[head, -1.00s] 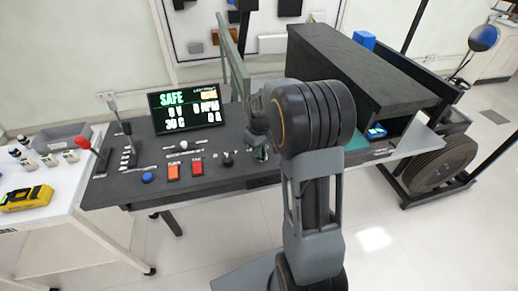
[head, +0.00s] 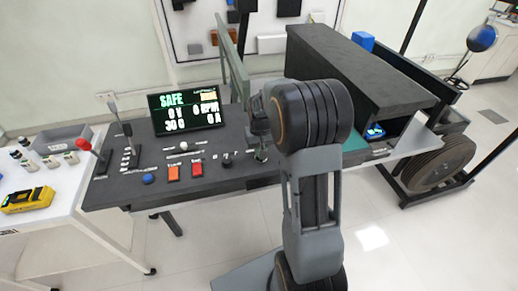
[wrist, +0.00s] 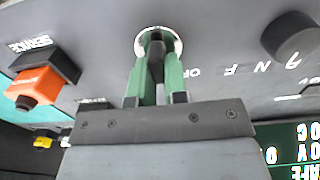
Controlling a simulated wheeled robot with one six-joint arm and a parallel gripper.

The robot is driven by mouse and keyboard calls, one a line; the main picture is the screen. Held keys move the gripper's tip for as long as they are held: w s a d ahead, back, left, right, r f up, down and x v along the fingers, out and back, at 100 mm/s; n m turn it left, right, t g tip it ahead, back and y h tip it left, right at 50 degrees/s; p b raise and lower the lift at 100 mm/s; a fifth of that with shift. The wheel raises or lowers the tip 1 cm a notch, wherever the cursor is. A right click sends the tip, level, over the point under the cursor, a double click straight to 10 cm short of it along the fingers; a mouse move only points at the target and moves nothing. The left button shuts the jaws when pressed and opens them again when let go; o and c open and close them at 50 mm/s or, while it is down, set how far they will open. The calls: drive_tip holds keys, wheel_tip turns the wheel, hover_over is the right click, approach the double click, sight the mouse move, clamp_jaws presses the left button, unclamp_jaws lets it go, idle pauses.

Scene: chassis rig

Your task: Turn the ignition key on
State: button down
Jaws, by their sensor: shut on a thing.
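The ignition key (wrist: 156,49) is a dark piece in a round, pale-ringed switch (wrist: 159,33) on the grey console, at the top middle of the wrist view. My gripper (wrist: 156,66) has green fingers on both sides of the key, shut on it. In the head view my gripper (head: 259,135) is over the console's right part, and my arm hides much of it. An "OF" marking shows beside the switch; the rest of that label is cut off or hidden. I cannot tell the key's exact angle.
A black F/N selector knob (wrist: 294,38) and an orange SERVICE switch (wrist: 35,88) flank the key in the wrist view. The display (head: 187,110) reads SAFE, 0 V, 0 RPM. A green upright frame (head: 232,60) and a large dark housing (head: 365,65) stand close behind my arm.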

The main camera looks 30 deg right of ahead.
drive_tip(key=m, duration=0.5)
drive_tip(key=shift+d+m+p, duration=0.25)
drive_tip(key=shift+m+p, duration=0.05)
drive_tip(key=shift+m, duration=0.4)
drive_tip(key=c, duration=1.1)
unclamp_jaws()
drive_tip(key=shift+s, duration=0.1)
drive_tip(key=shift+c, duration=0.2)
wheel_tip(320, 180, up, 14)
drive_tip(key=p, duration=0.1)
drive_tip(key=shift+f, duration=0.1)
